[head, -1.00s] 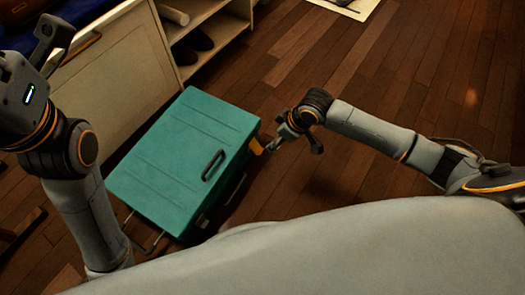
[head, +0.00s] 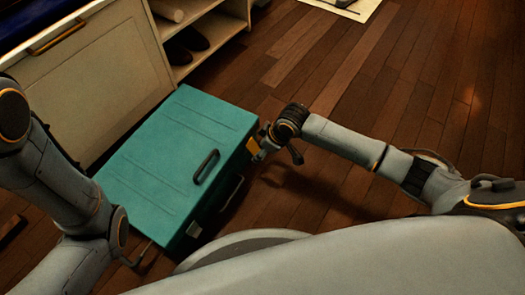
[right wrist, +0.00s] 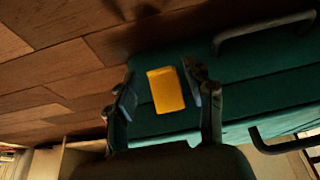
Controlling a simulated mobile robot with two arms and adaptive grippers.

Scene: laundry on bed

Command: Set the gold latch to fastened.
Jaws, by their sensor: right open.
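A closed teal suitcase (head: 175,155) lies on the wooden floor, a black handle on its lid. The gold latch (head: 254,146) is a yellow plate on its right side in the head view; in the right wrist view the latch (right wrist: 166,90) sits between the fingers. My right gripper (head: 266,147) is at that side of the case. In the right wrist view the right gripper (right wrist: 160,92) is open, one finger on either side of the latch; contact cannot be told.
A cabinet (head: 85,85) and a shelf with dark shoes (head: 193,40) stand behind the case. The wooden floor (head: 370,100) to the right is clear, with a pale mat (head: 350,8) at the top.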

